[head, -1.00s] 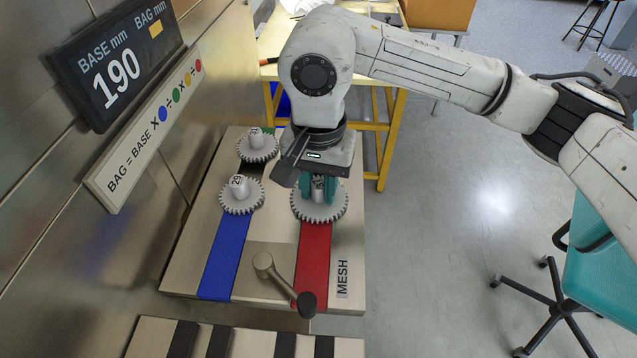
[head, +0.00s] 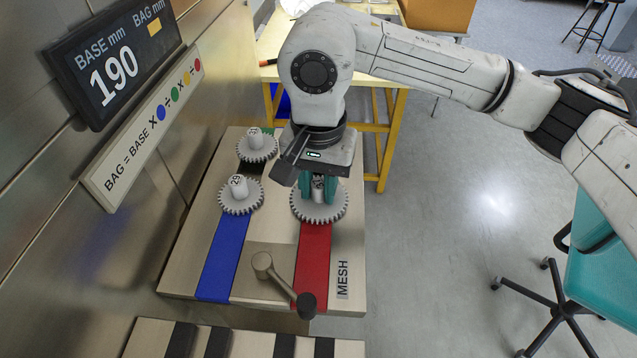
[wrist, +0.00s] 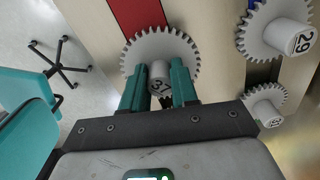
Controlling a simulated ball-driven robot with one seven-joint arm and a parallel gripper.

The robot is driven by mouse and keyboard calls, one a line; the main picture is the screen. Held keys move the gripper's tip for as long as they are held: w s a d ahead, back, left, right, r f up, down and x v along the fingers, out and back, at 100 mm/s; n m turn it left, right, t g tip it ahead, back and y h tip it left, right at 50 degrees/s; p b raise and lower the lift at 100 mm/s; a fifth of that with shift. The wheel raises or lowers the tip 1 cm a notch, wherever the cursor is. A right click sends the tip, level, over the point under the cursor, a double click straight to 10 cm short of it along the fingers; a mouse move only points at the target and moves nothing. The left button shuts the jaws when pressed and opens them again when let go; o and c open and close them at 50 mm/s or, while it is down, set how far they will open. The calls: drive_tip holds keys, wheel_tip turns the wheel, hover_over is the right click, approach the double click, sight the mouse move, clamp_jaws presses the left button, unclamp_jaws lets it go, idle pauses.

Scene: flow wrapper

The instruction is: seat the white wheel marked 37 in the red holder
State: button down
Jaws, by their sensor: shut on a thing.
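The white wheel marked 37 (head: 333,212) is a toothed gear with a short hub, at the far end of the red strip (head: 313,262) on the board. It also shows in the wrist view (wrist: 143,50), with the 37 on its hub. My gripper (head: 318,188) has teal fingers, shut on that hub from both sides; it also shows in the wrist view (wrist: 160,90). The wheel looks level, at or just above the board. Its underside and any holder pin under it are hidden, so I cannot tell whether it is seated.
A wheel marked 29 (head: 240,200) stands at the blue strip (head: 222,255), left of wheel 37. Another white wheel (head: 256,152) stands behind it. A lever with a dark knob (head: 306,306) reaches over the red strip's near end. A screen (head: 115,65) reads BASE 190.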

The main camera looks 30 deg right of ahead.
drive_tip(key=shift+f, duration=0.15)
drive_tip(key=c, duration=0.8)
unclamp_jaws()
wheel_tip(320, 180, up, 11)
drive_tip(key=shift+f, duration=0.1)
idle(0.6)
